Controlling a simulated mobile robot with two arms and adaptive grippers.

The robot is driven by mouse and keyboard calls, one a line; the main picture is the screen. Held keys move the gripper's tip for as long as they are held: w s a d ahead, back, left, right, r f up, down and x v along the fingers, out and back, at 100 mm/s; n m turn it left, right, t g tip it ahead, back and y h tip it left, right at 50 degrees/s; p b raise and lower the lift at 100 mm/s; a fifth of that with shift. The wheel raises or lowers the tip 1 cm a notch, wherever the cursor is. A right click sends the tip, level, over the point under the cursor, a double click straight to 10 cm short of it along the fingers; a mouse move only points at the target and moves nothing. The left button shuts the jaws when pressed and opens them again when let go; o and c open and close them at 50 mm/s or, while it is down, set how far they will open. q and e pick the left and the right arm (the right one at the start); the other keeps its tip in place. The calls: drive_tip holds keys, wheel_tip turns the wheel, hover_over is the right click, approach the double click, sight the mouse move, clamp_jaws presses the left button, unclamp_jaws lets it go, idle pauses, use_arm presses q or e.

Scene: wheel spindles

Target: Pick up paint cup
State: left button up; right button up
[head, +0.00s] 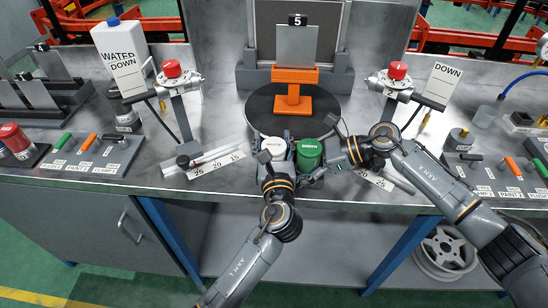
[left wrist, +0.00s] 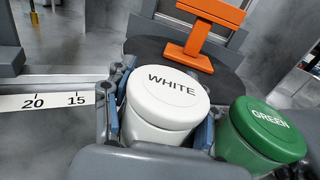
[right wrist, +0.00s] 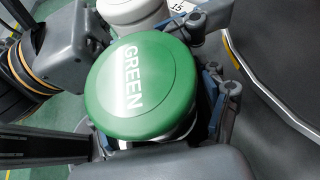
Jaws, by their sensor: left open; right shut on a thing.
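The white paint cup (head: 272,146), with WHITE on its lid, stands upright near the front edge of the table. It fills the middle of the left wrist view (left wrist: 166,100). My left gripper (head: 272,156) is open, with its fingers on either side of the white cup; I cannot tell whether they touch it. The green paint cup (head: 308,152), with GREEN on its lid, is just to the right of the white one. My right gripper (head: 326,158) is shut on the green cup, which the right wrist view shows close up (right wrist: 142,78). The cups' lower parts are partly hidden.
A round dark turntable (head: 262,108) with an orange stand (head: 293,92) holding a grey plate is behind the cups. Red-knobbed posts (head: 172,72) (head: 396,74) stand on both sides. Scale strips (head: 216,160) flank the cups.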

use_arm(q)
drive_tip(key=shift+w, duration=0.15)
clamp_jaws()
idle(0.4)
wheel_tip(320, 180, up, 10)
idle(0.4)
use_arm(e)
drive_tip(key=o, duration=0.9)
